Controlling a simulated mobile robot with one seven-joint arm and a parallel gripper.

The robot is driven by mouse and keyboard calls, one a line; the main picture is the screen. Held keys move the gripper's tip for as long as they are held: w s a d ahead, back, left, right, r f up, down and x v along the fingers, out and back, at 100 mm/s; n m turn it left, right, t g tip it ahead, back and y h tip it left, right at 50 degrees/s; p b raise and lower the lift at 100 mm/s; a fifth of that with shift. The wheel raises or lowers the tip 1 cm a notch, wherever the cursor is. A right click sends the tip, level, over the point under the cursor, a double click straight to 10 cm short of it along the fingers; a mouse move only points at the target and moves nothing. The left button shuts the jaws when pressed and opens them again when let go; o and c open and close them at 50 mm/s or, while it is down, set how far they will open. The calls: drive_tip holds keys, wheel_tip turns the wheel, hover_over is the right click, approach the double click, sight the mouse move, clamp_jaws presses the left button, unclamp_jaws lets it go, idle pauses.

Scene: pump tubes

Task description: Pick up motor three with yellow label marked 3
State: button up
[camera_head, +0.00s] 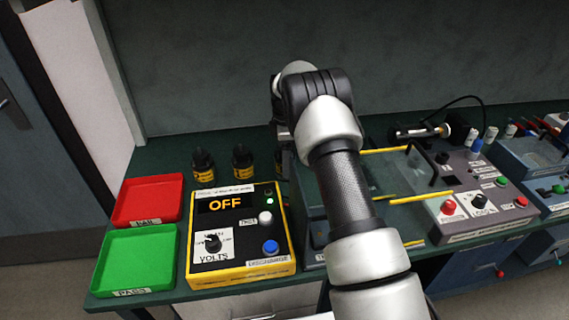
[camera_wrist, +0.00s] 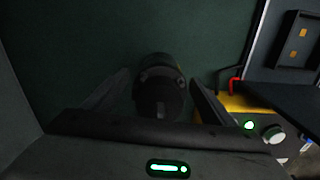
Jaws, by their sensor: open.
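Several small dark motors with yellow labels stand in a row on the green bench top: a left one (camera_head: 202,162), a middle one (camera_head: 242,160) and a right one (camera_head: 279,163), partly hidden by my arm. Their label numbers are too small to read. In the wrist view a dark motor (camera_wrist: 160,96) stands between the two spread fingers of my gripper (camera_wrist: 160,80), with gaps on both sides. It seems to be the right one. My gripper is open and mostly hidden behind my arm in the head view.
A yellow-edged power box (camera_head: 240,240) reading OFF stands in front of the motors. A red FAIL tray (camera_head: 149,225) and a green PASS tray (camera_head: 138,292) lie at the left. A grey control box (camera_head: 470,190) stands at the right. A wall rises behind the bench.

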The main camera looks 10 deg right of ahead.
drive_tip(key=shift+f, duration=0.25)
clamp_jaws()
drive_tip(key=shift+w+r, duration=0.15)
drive_tip(key=shift+r, duration=0.15)
